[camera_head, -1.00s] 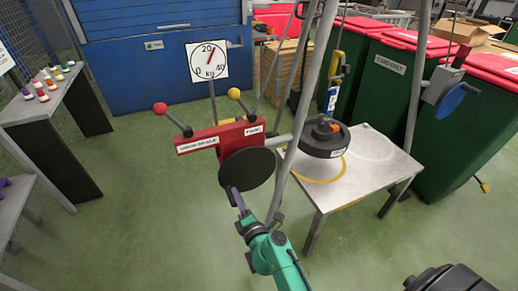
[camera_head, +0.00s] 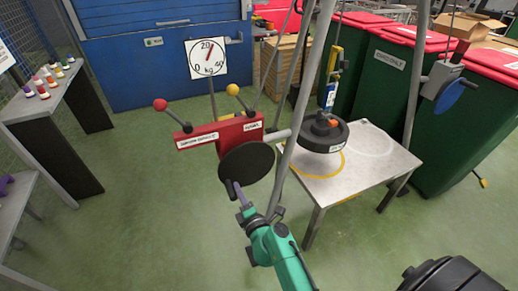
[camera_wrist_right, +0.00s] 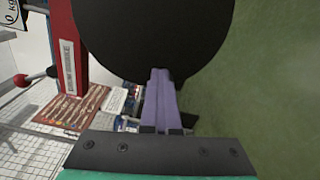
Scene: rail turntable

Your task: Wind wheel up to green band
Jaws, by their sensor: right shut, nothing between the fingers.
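The wheel (camera_head: 247,164) is a black disc on the front of a red winch bar (camera_head: 215,135). A dark handle (camera_head: 231,188) sticks out at its lower left. My right gripper (camera_head: 240,201) is shut and empty, its purple fingers just below the handle; I cannot tell whether they touch. In the right wrist view the fingers (camera_wrist_right: 160,100) point up at the edge of the wheel (camera_wrist_right: 150,35). A round kg dial (camera_head: 207,58) stands behind, its red needle near 20. I see no green band. My left gripper is not in view.
A black weight (camera_head: 322,138) is at the metal table (camera_head: 375,180), under a yellow and blue hook (camera_head: 331,90). Grey posts (camera_head: 298,110) rise close right of the wheel. Another winch with a blue wheel (camera_head: 449,97) hangs at right.

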